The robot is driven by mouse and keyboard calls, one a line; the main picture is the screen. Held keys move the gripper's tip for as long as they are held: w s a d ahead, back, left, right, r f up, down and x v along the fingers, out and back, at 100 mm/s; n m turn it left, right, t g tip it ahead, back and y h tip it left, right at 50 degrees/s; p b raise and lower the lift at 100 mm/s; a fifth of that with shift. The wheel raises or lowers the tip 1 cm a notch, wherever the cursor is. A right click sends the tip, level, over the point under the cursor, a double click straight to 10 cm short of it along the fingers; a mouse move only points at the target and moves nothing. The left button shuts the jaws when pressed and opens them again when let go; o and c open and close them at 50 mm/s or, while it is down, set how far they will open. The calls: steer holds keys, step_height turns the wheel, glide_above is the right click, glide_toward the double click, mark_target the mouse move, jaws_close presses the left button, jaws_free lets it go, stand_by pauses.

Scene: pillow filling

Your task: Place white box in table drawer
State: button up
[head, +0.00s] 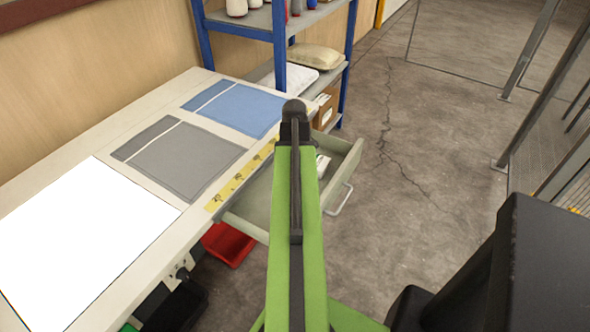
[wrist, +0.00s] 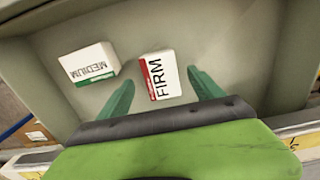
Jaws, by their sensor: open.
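The table drawer (head: 345,170) is pulled open at the table's right side in the head view. The wrist view looks down into the drawer (wrist: 235,45). A white box marked FIRM with a red band (wrist: 160,76) lies on the drawer floor. A white box marked MEDIUM with a green band (wrist: 89,64) lies to its left. My gripper (wrist: 161,80) is open, its green fingers on either side of the FIRM box, which seems free of both. In the head view my arm hides the gripper; part of a white box (head: 322,164) shows in the drawer.
The table (head: 190,90) bears a grey cloth (head: 180,158) and a blue cloth (head: 235,105). A blue-framed shelf (head: 280,40) with pillows and a brown box (head: 326,108) stands behind the drawer. A red bin (head: 228,243) sits below the table. Floor to the right is clear.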

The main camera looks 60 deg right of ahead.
step_height(320, 180, up, 7)
steer(key=p, duration=0.5)
steer(key=shift+f, duration=0.15)
